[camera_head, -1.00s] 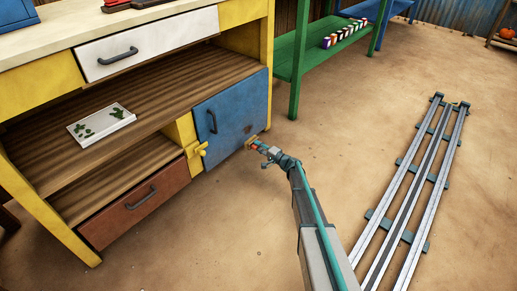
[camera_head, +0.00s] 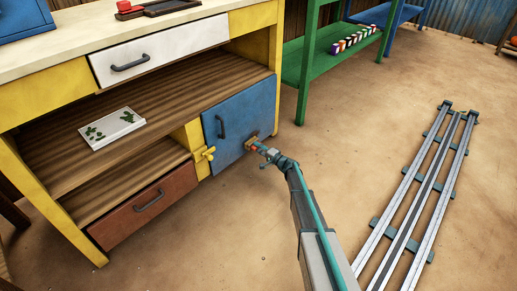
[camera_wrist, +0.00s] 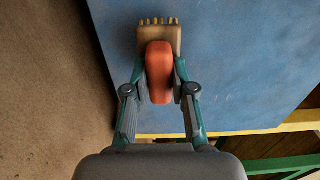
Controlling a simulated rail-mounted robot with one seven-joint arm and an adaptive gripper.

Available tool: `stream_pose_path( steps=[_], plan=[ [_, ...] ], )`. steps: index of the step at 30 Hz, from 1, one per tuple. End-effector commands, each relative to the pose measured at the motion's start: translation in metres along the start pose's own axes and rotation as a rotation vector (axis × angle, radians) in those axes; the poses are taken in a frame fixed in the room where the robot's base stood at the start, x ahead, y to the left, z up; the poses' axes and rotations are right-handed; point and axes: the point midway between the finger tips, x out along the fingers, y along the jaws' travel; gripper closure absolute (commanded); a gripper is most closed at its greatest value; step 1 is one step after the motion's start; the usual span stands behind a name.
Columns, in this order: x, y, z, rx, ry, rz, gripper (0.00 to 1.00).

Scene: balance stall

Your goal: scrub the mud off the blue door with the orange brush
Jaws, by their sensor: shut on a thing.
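The blue door (camera_head: 238,108) closes the right part of the yellow cabinet and has a dark handle. My gripper (camera_head: 260,149) is at the door's lower right and is shut on the orange brush (camera_wrist: 159,72). The brush's pale head and bristles (camera_wrist: 158,35) point away from the gripper, against or just in front of the blue surface. I cannot tell whether they touch. In the wrist view the door (camera_wrist: 235,60) shows no clear mud.
A yellow latch (camera_head: 207,153) sits at the door's left edge. A brown drawer (camera_head: 142,206) and a shelf with a marked white tile (camera_head: 112,128) are to the left. A green table (camera_head: 303,75) stands behind. Floor rails (camera_head: 420,190) lie at the right, with open floor between.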

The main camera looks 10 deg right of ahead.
Motion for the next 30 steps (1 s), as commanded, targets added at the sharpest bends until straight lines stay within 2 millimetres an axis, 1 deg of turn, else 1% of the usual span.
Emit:
stream_pose_path(
  steps=[11, 30],
  plan=[
    [0.001, 0.0, 0.0, 0.0, -0.001, -0.001, 1.0],
    [0.013, 0.0, 0.0, 0.0, -0.001, -0.001, 1.0]
  ],
)
